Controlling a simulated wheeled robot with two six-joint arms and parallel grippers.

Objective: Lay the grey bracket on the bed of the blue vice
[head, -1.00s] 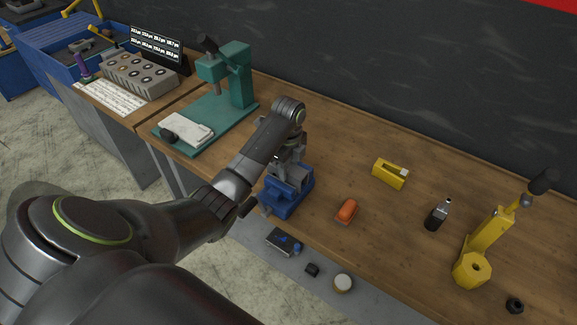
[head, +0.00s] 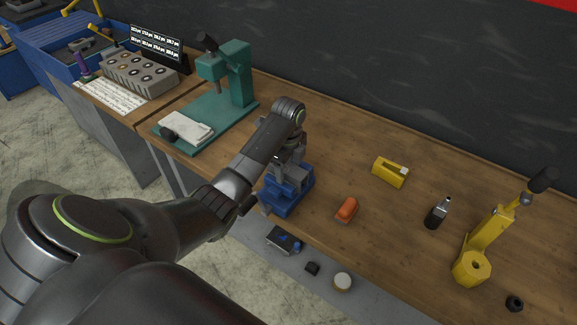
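The blue vice (head: 287,195) stands near the front edge of the wooden bench, right of the teal press. My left arm reaches over from the left, and my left gripper (head: 287,163) points down just above the vice. My own wrist and forearm hide part of the gripper. Grey metal shows between the gripper and the vice's blue body. I cannot tell how much of it is vice jaw, finger or the grey bracket. Whether the fingers are open or shut does not show. My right gripper is not in view.
The teal press (head: 228,85) stands behind left. The bench's back middle is clear.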

